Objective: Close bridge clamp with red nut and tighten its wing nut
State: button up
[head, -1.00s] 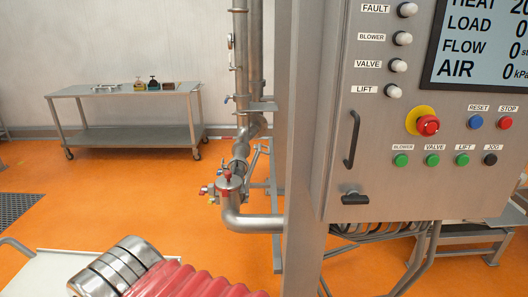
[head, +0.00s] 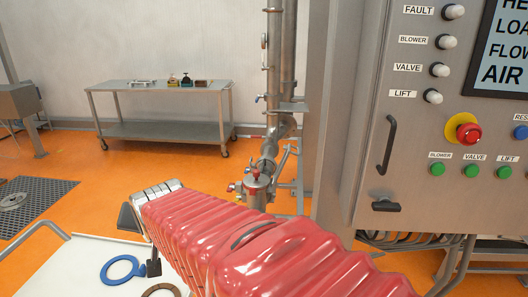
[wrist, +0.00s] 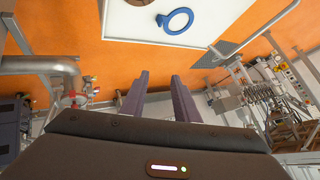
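A steel pipe fitting with a red nut on top (head: 254,170) stands at the pipe's end in the head view, beyond my red-sleeved arm. The arm hides its lower part. Red parts on a pipe fitting (wrist: 73,99) also show at the left in the wrist view, left of my fingers and apart from them. Which clamp they belong to, and the wing nut itself, are too small to tell. My gripper (wrist: 160,82) is open and empty, its two dark fingers apart in the wrist view.
A white tray surface (head: 85,270) with a blue ring (head: 122,269) and a brown ring (head: 161,290) lies at lower left. A control cabinet (head: 350,170) stands at right. A steel trolley (head: 160,133) is behind.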

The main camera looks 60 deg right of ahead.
jog(key=w+d+m+t+h, duration=0.1)
jog(key=w+d+m+h, duration=0.35)
jog(key=d, duration=0.95)
jog(key=m+g+h, duration=0.1)
jog(key=m+h, duration=0.8)
jog(key=m, duration=1.3)
send_near(298, 155)
jog(key=shift+f+x, duration=0.15)
jog(key=shift+x, duration=3.3)
jog(key=shift+f+x, duration=0.1)
jog(key=shift+x, duration=3.35)
jog(key=shift+c, duration=0.7)
grip_shut()
